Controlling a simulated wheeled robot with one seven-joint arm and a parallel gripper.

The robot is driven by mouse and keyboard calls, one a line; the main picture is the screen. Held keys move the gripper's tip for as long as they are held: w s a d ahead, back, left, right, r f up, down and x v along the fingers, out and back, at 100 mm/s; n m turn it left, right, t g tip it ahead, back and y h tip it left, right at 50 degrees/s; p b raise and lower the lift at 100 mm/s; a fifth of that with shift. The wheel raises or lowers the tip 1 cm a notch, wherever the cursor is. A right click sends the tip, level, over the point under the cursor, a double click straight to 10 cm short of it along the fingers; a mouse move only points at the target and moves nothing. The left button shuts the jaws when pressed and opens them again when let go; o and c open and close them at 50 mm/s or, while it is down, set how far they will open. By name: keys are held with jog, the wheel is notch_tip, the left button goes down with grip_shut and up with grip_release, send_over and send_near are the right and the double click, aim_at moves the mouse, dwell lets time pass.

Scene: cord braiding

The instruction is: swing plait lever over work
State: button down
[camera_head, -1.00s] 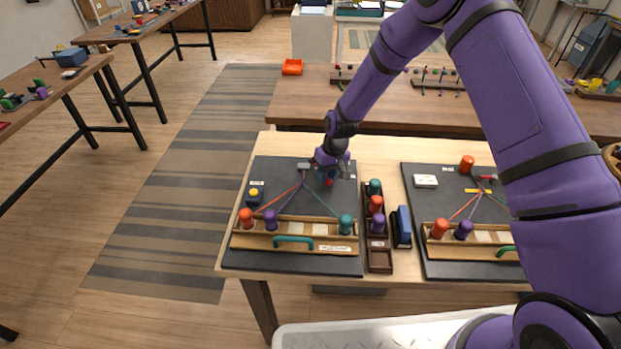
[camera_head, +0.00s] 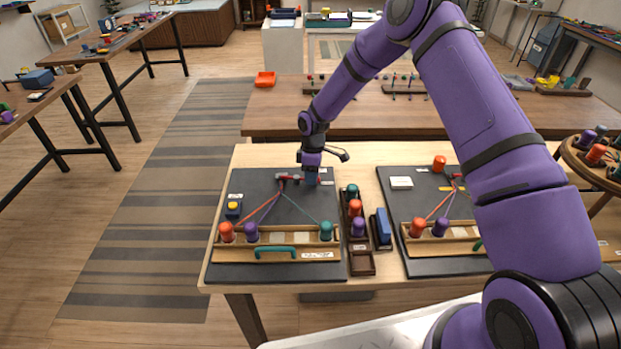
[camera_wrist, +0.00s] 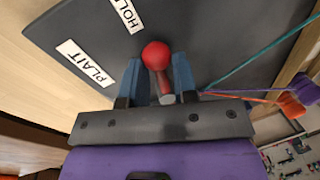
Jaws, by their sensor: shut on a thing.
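The lever's red ball knob (camera_wrist: 155,55) sits between the two blue fingers of my gripper (camera_wrist: 156,74), which is shut on the lever just below the ball. A white "PLAIT" label (camera_wrist: 85,64) and a partly cut-off "HOLD" label (camera_wrist: 127,12) lie beside it on the dark board. In the head view my gripper (camera_head: 312,178) is at the far right part of the left board (camera_head: 240,194); it largely hides the knob. A red and grey lever part (camera_head: 287,178) shows left of it. Orange, purple and teal cords run from there to orange (camera_head: 226,232), purple (camera_head: 251,232) and teal (camera_head: 326,230) bobbins.
A bobbin rack (camera_head: 361,263) and a blue block (camera_head: 382,228) stand right of the board. A second similar board (camera_head: 440,262) lies further right. A yellow button (camera_head: 233,206) is at the board's left. A red tray (camera_head: 265,79) is on the table behind.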

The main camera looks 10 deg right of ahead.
jog(key=shift+w+d+n, duration=0.1)
jog(key=shift+w+n, duration=0.35)
jog(key=shift+n, duration=0.55)
jog(key=c, duration=0.9)
grip_release()
notch_tip(320, 180, up, 11)
jog(key=w, duration=0.2)
jog(key=shift+d+f, duration=0.15)
jog(key=shift+f, duration=0.05)
